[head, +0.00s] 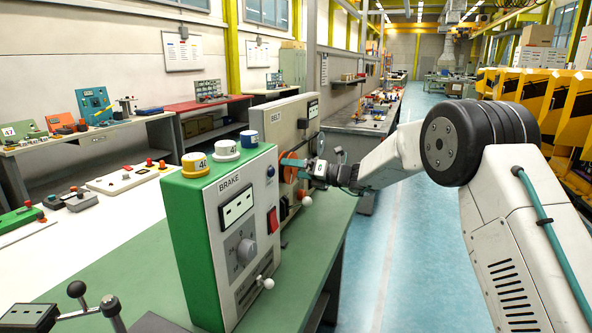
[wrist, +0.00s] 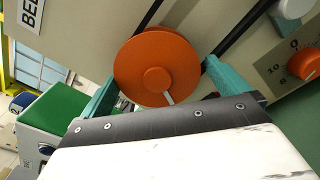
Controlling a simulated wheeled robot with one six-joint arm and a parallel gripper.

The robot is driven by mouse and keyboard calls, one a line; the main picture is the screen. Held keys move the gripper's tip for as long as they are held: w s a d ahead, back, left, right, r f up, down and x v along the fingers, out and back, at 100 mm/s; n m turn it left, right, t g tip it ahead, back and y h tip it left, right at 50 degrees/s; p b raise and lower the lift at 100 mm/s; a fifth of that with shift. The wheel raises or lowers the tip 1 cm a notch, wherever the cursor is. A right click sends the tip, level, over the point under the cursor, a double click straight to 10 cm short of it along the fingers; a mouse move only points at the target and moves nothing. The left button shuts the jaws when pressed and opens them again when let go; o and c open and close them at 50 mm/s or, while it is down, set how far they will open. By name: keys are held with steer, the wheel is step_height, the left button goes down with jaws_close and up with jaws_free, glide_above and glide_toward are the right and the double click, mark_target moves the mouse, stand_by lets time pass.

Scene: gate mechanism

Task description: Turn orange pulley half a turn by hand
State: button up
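The orange pulley (wrist: 140,62) is a round disc with a raised hub and a white mark at its lower right. It sits on the front of the beige belt panel (wrist: 95,40), with a black belt running behind it. In the head view the pulley (head: 289,173) is partly hidden by my gripper. My gripper (wrist: 162,74) is open, with one teal finger on each side of the disc. It faces the pulley; I cannot tell whether the fingers touch the rim. The gripper (head: 299,165) also shows at the panel in the head view.
A white-tipped lever (head: 306,201) sticks out below the pulley. The aisle (head: 400,240) to the right is clear.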

steer(key=v, duration=0.7)
steer(key=shift+d, duration=0.35)
steer(key=shift+s, duration=0.1)
steer(key=shift+c, duration=0.3)
stand_by(0.6)
